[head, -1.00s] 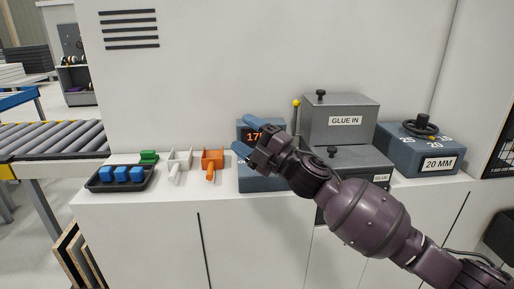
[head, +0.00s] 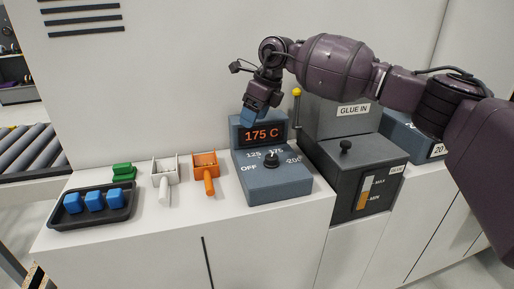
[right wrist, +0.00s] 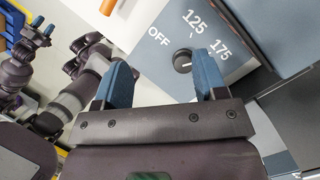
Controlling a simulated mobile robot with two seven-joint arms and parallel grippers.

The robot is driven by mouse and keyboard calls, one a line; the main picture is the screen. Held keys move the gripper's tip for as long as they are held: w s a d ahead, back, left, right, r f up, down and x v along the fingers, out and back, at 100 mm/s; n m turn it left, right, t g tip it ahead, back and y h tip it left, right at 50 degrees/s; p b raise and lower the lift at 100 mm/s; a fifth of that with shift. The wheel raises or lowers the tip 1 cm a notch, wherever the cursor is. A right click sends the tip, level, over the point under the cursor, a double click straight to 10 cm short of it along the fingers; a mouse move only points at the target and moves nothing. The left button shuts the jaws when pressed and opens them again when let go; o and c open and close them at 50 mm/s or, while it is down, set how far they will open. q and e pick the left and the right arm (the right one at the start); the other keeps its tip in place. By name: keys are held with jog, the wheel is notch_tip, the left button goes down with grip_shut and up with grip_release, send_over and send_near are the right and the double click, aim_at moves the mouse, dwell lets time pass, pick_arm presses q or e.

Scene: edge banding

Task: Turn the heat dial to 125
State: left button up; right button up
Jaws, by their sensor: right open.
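The heat unit (head: 272,187) is a blue-grey box with a lit display (head: 262,135) reading 175 C. Its round black dial (head: 271,160) sits on the sloped top among the marks OFF, 125, 175 and 200. My right gripper (head: 257,114) is open and empty, above the display and apart from the dial. In the right wrist view the dial (right wrist: 183,61) shows just beyond the two blue fingers (right wrist: 165,82), near the right one. A white mark shows on the dial; where it points is hard to tell. My left gripper (right wrist: 38,30) shows small at the left edge there.
The grey glue tank (head: 345,165) with a black knob stands close on the right, with a yellow-tipped lever (head: 297,95) behind. Left of the unit are an orange scoop (head: 206,170), a white scoop (head: 164,178), a green block (head: 123,172) and a black tray (head: 66,216) of blue blocks.

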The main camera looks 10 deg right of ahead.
aim_at(272, 156)
jog(key=shift+s+d+f+g+h, duration=0.8)
jog(key=shift+d+h, duration=0.9)
jog(key=shift+d, duration=0.8)
notch_tip(272, 156, down, 10)
jog(key=shift+a+f, duration=0.1)
jog(key=shift+a, duration=0.05)
pick_arm(q)
jog(key=shift+w+a+r, duration=0.15)
jog(key=shift+w+a, duration=0.05)
jog(key=shift+w, duration=0.25)
jog(key=shift+s, duration=0.1)
pick_arm(e)
jog(key=c, duration=0.9)
pick_arm(q)
jog(key=shift+s+a+f, duration=0.1)
jog(key=shift+s+f, duration=0.25)
